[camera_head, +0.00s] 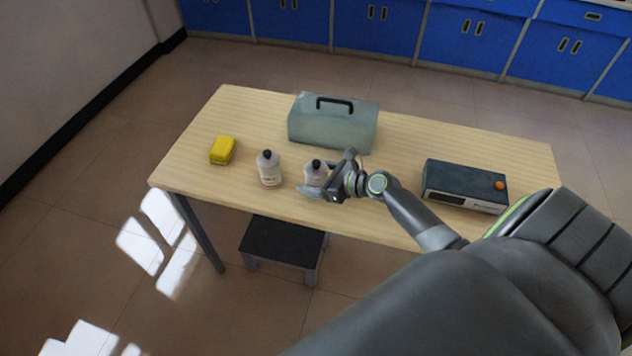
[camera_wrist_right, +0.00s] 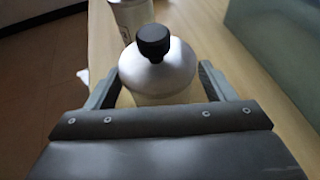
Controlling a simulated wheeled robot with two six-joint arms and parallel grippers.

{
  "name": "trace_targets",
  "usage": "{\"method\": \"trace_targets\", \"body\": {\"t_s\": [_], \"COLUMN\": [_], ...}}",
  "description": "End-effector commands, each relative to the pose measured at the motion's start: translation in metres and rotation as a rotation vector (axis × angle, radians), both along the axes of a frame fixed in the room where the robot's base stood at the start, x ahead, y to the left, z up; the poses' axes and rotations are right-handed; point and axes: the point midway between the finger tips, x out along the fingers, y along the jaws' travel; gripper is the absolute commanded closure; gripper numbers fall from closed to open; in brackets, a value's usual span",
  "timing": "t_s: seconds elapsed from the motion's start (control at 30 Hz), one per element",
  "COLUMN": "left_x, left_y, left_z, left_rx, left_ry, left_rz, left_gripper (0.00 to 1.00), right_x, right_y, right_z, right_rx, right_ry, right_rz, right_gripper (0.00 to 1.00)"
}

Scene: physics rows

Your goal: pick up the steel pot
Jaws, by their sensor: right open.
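No steel pot shows in either view. My right gripper (camera_head: 331,174) is over the table's front half, at a white bottle with a black cap (camera_head: 315,174). In the right wrist view the gripper (camera_wrist_right: 156,84) is open, with one finger on each side of this bottle (camera_wrist_right: 158,75). Whether the fingers touch it I cannot tell. The gripper hides part of the bottle in the head view. My left gripper is not in view.
A second white bottle (camera_head: 269,169) stands to the left, near a yellow block (camera_head: 222,150). A grey-green toolbox (camera_head: 333,128) stands behind. A dark box with an orange knob (camera_head: 465,186) is at the right of the wooden table (camera_head: 200,125). A stool (camera_head: 283,240) stands below.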

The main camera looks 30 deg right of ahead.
Motion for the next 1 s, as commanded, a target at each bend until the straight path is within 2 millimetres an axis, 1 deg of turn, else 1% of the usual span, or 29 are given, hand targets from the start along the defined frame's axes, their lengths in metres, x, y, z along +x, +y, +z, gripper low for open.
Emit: {"method": "trace_targets", "body": {"t_s": [0.23, 0.67, 0.87, 0.97, 1.0], "left_x": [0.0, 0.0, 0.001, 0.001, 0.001], "left_y": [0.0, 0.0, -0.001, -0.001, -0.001], "left_z": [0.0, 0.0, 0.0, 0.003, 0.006], "left_rx": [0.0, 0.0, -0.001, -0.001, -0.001], "left_ry": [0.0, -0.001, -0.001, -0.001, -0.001], "left_rz": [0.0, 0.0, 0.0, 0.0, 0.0], "left_gripper": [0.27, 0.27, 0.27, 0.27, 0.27], "right_x": [0.001, 0.001, 0.001, 0.002, 0.002], "right_y": [0.001, 0.0, 0.0, 0.0, 0.0], "right_z": [-0.001, -0.001, 0.001, 0.007, 0.012], "right_rx": [-0.001, 0.0, 0.0, -0.002, -0.002], "right_ry": [0.001, 0.001, -0.001, -0.003, -0.003], "right_rz": [0.0, 0.0, 0.0, 0.001, 0.002], "right_gripper": [0.24, 0.8, 0.81, 0.81, 0.81]}}
